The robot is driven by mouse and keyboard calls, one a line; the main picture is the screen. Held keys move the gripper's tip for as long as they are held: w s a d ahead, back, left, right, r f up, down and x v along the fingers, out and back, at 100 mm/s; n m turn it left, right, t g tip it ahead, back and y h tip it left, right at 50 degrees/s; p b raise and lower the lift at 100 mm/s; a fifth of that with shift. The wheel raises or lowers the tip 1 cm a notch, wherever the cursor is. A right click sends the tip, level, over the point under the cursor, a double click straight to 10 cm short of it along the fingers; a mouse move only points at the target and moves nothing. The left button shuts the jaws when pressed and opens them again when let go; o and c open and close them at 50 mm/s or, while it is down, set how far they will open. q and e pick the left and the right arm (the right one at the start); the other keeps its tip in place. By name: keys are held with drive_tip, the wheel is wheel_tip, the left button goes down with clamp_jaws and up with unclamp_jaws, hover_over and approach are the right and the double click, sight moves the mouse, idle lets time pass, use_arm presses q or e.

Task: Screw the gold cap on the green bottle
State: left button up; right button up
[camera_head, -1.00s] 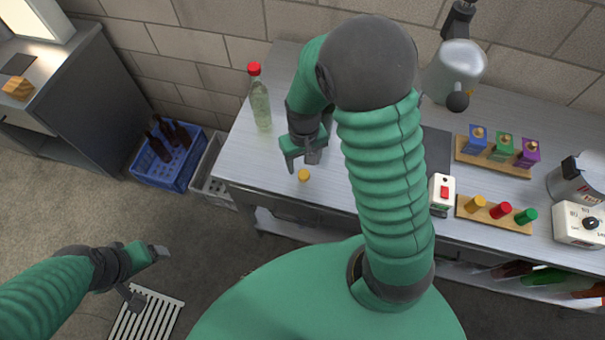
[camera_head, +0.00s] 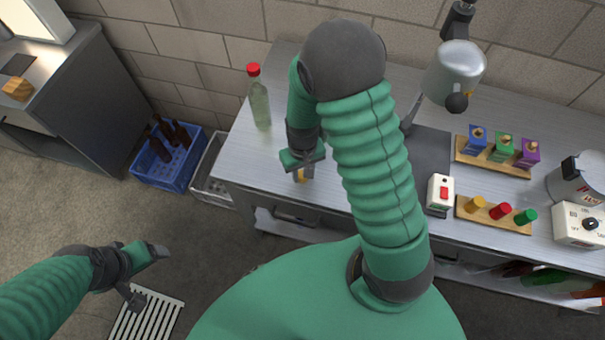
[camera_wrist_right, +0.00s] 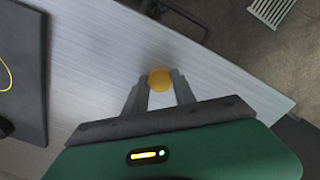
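The gold cap (camera_head: 301,176) is near the table's front edge and is mostly hidden by my right gripper (camera_head: 303,166) in the head view. In the right wrist view the cap (camera_wrist_right: 160,79) sits between the tips of my right gripper (camera_wrist_right: 160,84), with a finger against each side. The pale green bottle (camera_head: 260,105) stands upright on the table, left of and behind my right gripper. A red cap (camera_head: 254,69) tops it. My left gripper (camera_head: 150,275) is open and empty, low at the left, away from the table.
A wooden rack (camera_head: 500,218) holds gold, red and green pieces at the right. Another rack (camera_head: 505,171) holds three coloured boxes. A white box with a red switch (camera_head: 439,195) stands nearby. A blue crate (camera_head: 165,177) is on the floor. The tabletop around the bottle is clear.

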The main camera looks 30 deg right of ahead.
drive_tip(key=shift+d, duration=0.1)
clamp_jaws()
drive_tip(key=shift+r, duration=0.6)
wheel_tip(320, 180, up, 2)
drive_tip(key=shift+r, duration=0.2)
drive_tip(key=w+a, duration=0.2)
drive_tip(key=a, duration=0.5)
drive_tip(key=w+a+r+b, duration=0.1)
drive_tip(key=w+a, duration=0.1)
drive_tip(key=a, duration=0.6)
drive_tip(key=shift+a+r+b, duration=0.2)
drive_tip(key=shift+a+b, duration=0.1)
